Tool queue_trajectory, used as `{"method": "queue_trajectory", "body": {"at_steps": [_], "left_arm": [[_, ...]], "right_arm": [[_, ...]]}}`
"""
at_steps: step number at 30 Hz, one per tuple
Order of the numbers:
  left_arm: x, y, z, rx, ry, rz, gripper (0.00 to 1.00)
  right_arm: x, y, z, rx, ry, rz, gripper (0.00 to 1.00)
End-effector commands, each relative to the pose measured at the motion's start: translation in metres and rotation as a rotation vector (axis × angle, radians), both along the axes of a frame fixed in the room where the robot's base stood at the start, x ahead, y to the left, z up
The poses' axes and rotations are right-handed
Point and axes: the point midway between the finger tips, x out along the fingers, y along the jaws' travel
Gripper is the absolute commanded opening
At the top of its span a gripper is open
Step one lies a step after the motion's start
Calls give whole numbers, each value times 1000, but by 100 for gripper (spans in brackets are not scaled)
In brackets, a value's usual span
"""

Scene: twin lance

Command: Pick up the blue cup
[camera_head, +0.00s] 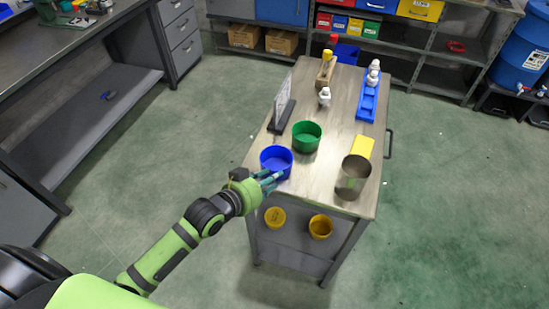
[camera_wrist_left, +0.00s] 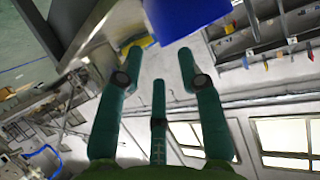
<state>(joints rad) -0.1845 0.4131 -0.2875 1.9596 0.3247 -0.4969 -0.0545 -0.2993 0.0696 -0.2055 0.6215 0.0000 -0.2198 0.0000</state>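The blue cup (camera_head: 276,158) stands upright at the near left corner of the table top (camera_head: 320,185). In the left wrist view the blue cup (camera_wrist_left: 185,15) fills the top edge, partly cut off. My left gripper (camera_head: 271,180) is at the near side of the cup, its fingers overlapping the cup's front in the head view. In the left wrist view the fingers (camera_wrist_left: 160,62) are spread apart with nothing between them, and the cup lies just past the tips. Whether a finger touches it, I cannot tell. My right gripper is not in view.
A green cup (camera_head: 306,136) stands just behind the blue one. A metal cup (camera_head: 352,177) is at the near right, with a yellow block (camera_head: 364,146) behind it. A sign (camera_head: 282,104), white bottles and a blue tray (camera_head: 367,100) stand farther back. Yellow cups (camera_head: 320,226) are on the lower shelf.

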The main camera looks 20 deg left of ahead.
Motion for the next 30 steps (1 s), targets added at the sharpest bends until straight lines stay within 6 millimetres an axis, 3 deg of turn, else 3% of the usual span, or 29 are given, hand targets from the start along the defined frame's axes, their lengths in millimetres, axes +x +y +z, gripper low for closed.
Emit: {"method": "queue_trajectory", "body": {"at_steps": [10, 21, 30], "left_arm": [[27, -8, -6, -12, -28, -2, 37], [62, -24, -23, -10, -28, -2, 37], [66, -26, -25, -10, -29, -2, 37]], "right_arm": [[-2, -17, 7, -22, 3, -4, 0], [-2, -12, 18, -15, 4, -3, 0], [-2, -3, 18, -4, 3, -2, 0]]}}
